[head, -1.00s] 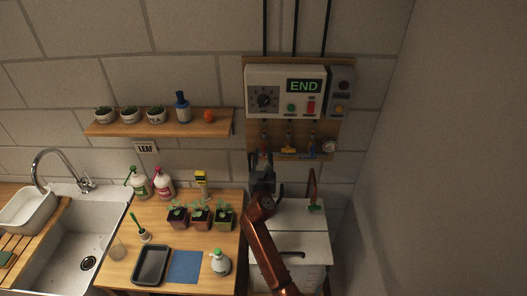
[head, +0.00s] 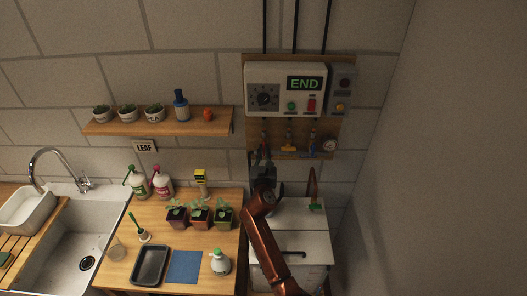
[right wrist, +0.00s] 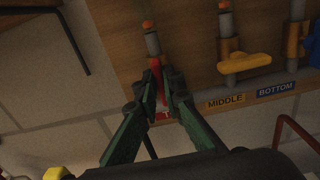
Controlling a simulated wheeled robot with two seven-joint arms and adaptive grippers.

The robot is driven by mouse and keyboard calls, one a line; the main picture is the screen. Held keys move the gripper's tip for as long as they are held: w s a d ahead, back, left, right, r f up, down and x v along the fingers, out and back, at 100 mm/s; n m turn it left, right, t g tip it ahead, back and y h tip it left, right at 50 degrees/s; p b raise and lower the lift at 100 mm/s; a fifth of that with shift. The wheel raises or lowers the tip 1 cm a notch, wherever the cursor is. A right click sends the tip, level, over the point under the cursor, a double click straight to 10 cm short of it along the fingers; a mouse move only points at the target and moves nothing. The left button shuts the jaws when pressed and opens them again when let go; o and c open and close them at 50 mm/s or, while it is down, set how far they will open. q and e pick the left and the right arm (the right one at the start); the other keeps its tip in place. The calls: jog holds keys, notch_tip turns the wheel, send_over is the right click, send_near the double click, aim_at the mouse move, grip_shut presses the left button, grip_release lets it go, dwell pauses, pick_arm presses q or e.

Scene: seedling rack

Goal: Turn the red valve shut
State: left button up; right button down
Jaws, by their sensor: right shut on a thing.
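The red valve (right wrist: 156,70) hangs at the left of a row of three valves. Its red lever lies roughly in line with its pipe in the right wrist view. My right gripper (right wrist: 157,88) has its fingers closed on this lever, hiding part of it. My left gripper is not in view.
The yellow valve (right wrist: 244,65) is close to the right, its handle crosswise. The blue valve (head: 312,147) and a round gauge (head: 329,145) are further right. The control box (head: 286,90) above reads END. A white cabinet (head: 305,245) stands below.

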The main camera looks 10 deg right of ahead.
dwell(0.4)
jog(key=m, duration=0.3)
jog(key=shift+d+f+m, duration=0.1)
jog(key=shift+m, duration=0.3)
jog(key=shift+s+d+f+m+b, duration=0.15)
jog(key=shift+m+b, duration=0.6)
jog(key=shift+m, duration=1.6)
jog(key=shift+w+f+m+b, duration=0.1)
jog(key=shift+m+b, duration=0.65)
jog(key=shift+m, duration=1.65)
jog(key=shift+s+d+f+m+b, duration=0.15)
jog(key=shift+m+b, duration=0.6)
jog(key=shift+m, duration=1.6)
jog(key=shift+w+a, duration=0.1)
jog(key=c, duration=2.1)
grip_release()
jog(key=shift+r, duration=0.1)
